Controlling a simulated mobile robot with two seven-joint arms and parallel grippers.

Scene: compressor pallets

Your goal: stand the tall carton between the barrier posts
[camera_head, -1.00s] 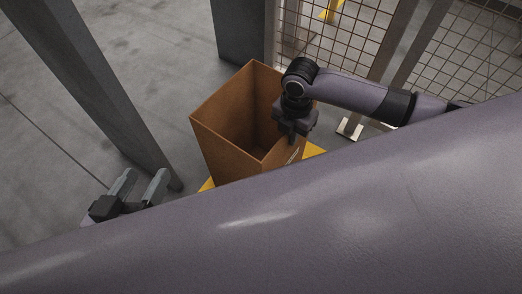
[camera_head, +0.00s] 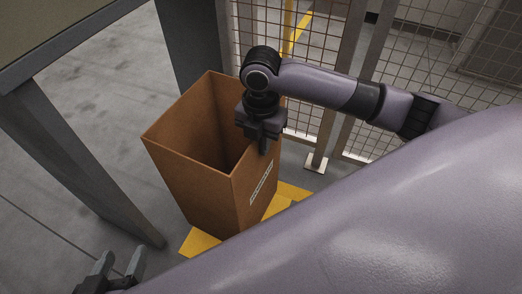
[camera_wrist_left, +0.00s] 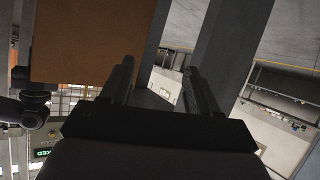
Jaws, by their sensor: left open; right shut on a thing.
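The tall carton (camera_head: 185,180) is brown, open at the top and looks upright in the head view. Its right side bears a white label. My right gripper (camera_head: 264,142) is shut on the carton's right rim. My left gripper (camera_head: 122,264) is open and empty at the bottom left, apart from the carton. In the left wrist view, the carton (camera_wrist_left: 90,40) fills the upper left beside the open fingers of my left gripper (camera_wrist_left: 158,78). One dark grey post (camera_head: 85,160) stands left of the carton and another (camera_head: 190,45) behind it. I cannot tell whether these are the barrier posts.
Yellow patches (camera_head: 200,242) show at the carton's foot; its contact with them is hidden. A wire mesh fence (camera_head: 300,75) with a metal post and foot plate (camera_head: 316,163) stands behind and right. Grey floor is clear between the dark posts. My large arm link covers the lower right.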

